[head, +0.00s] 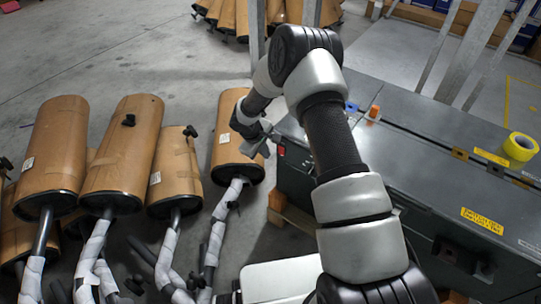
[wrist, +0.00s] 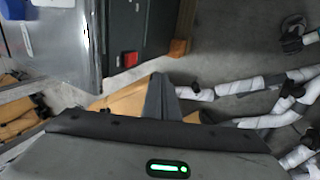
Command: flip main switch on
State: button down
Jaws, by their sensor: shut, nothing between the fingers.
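A small red part, which looks like the main switch (head: 281,150), sits on the left end of the dark grey cabinet (head: 440,165). In the wrist view the red switch (wrist: 130,58) shows on a dark panel, above and left of my fingers. I cannot tell its position, on or off. My gripper (head: 262,146) is shut and empty, just left of the cabinet end in the head view. Its closed fingers (wrist: 162,84) point up in the wrist view, and they appear apart from the switch.
Brown wrapped mufflers (head: 124,150) with grey-wrapped pipes stand at the left, close to my gripper. An orange object (head: 374,112) and a yellow tape roll (head: 520,147) are on the cabinet top. A wooden block (wrist: 179,47) is at the cabinet's foot. Bare floor shows at upper left.

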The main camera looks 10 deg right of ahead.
jog(key=shift+v, duration=1.35)
jog(key=shift+s+a+f, duration=0.1)
jog(key=shift+s+a, duration=0.05)
jog(key=shift+s, duration=0.05)
jog(key=s+d+r+m, duration=0.1)
jog(key=s+d+r, duration=0.15)
jog(key=r, duration=0.75)
jog(key=s+d+r+m, duration=0.2)
jog(key=s+r, duration=0.2)
jog(key=r, duration=0.5)
jog(key=s+d+r+m, duration=0.1)
jog(key=s+d+r, duration=0.15)
jog(key=r, duration=0.75)
jog(key=s+a+r+m+t+y, duration=0.15)
jog(key=s+r, duration=0.25)
jog(key=s, duration=0.4)
jog(key=s+r+m+y, duration=0.1)
jog(key=s+r+m, duration=0.15)
jog(key=s, duration=0.65)
jog(key=s+a+r+m+t+y, duration=0.1)
jog(key=s+r, duration=0.4)
jog(key=s, duration=0.3)
notch_tip(320, 180, up, 16)
jog(key=p, duration=1.6)
jog(key=shift+f, duration=0.2)
